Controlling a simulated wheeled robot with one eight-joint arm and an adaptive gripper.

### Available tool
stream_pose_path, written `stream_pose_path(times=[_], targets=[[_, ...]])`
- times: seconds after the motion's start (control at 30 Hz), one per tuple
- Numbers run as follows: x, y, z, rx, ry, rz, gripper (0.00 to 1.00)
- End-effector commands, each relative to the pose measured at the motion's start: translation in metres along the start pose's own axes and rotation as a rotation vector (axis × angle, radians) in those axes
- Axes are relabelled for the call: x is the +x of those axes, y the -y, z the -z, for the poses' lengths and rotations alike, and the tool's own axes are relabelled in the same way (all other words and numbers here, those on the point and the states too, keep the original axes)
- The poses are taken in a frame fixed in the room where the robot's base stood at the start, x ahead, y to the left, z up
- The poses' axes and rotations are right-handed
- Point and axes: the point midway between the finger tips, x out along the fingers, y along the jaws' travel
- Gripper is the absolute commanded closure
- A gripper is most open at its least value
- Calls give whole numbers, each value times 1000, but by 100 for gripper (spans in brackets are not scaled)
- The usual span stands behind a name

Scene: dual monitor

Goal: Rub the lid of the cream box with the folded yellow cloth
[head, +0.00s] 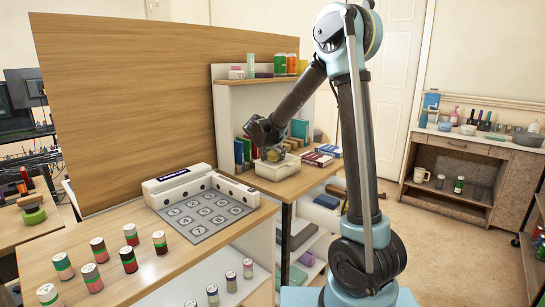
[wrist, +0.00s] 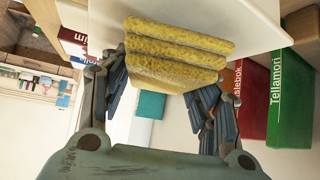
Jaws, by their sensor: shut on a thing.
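The cream box (head: 280,172) sits on the desk below the shelf, with its lid on top. In the wrist view its pale lid (wrist: 262,24) fills the upper part. My gripper (head: 271,154) is low over the box, coming from above. In the wrist view my gripper (wrist: 163,82) is shut on the folded yellow cloth (wrist: 178,48), which shows several stacked layers between the fingers. The cloth overlaps the lid in that view and is at or very near it; I cannot tell for sure whether they touch. In the head view the gripper mostly hides the cloth.
Upright books (head: 246,152) stand behind the box on the left; a teal block (head: 299,129) is behind it. Flat books (head: 317,159) lie to its right. A green book (wrist: 289,100) shows in the wrist view. A numbered mat (head: 207,214) and several small cans (head: 129,259) are nearer left.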

Motion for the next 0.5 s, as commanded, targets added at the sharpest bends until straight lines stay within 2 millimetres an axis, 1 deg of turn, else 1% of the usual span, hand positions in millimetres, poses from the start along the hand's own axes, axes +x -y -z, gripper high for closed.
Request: stream_pose_path(times=[0.23, 0.5], targets=[[5, -2, 5, 0, 0, 0, 63], [20, -8, 15, 1, 0, -1, 63]])
